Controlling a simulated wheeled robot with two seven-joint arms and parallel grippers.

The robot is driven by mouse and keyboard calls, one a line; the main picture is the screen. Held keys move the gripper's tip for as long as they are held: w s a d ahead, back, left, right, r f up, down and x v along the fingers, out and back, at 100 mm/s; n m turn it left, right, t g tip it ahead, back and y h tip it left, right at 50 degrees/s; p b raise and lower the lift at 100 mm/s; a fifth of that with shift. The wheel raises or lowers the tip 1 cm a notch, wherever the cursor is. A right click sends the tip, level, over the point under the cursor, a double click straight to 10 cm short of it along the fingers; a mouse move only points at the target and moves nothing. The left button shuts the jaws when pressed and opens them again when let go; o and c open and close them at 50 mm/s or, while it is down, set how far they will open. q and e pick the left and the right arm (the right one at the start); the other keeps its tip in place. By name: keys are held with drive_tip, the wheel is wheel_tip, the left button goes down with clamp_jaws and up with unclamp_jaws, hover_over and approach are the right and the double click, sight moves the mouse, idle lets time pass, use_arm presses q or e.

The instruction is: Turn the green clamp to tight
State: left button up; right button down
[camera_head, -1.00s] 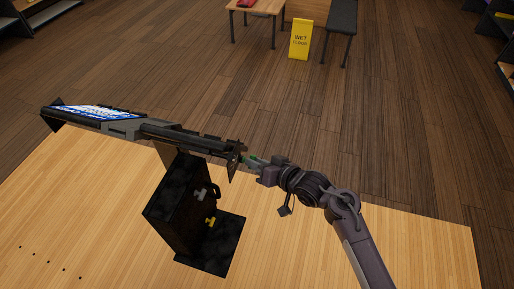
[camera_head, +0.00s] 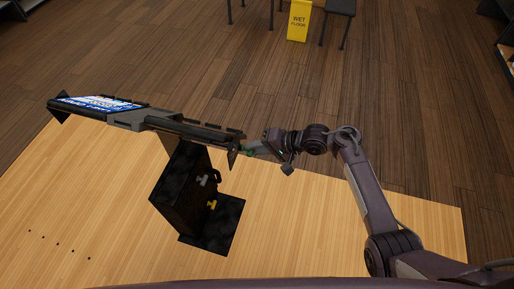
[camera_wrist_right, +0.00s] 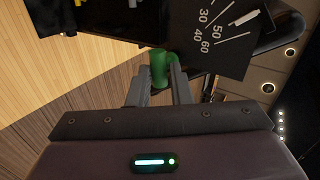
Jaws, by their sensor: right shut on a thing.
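The green clamp (camera_head: 249,153) is a small green handle at the right end of the long dark ball return machine (camera_head: 185,126). In the right wrist view the clamp (camera_wrist_right: 160,68) stands between my right gripper's fingertips (camera_wrist_right: 158,82), next to a dark angle plate (camera_wrist_right: 228,36) marked 30, 40, 50 and 60. My right gripper (camera_head: 254,150) is shut on the clamp, and its fingers cover part of it. The clamp's exact turn is hard to read. My left gripper is in neither view.
A yellow wet floor sign (camera_head: 299,20) stands far back.

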drive_tip(key=shift+d+f+m+g, duration=0.1)
drive_tip(key=shift+f+m+g, duration=0.15)
drive_tip(key=shift+m+g, duration=0.05)
idle(0.5)
drive_tip(key=c, duration=1.4)
unclamp_jaws()
drive_tip(key=shift+w, duration=0.1)
drive_tip(key=shift+o, duration=0.2)
drive_tip(key=b+v, duration=0.1)
drive_tip(key=v, duration=0.6)
drive_tip(key=shift+d+r, duration=0.2)
drive_tip(key=shift+d, duration=0.15)
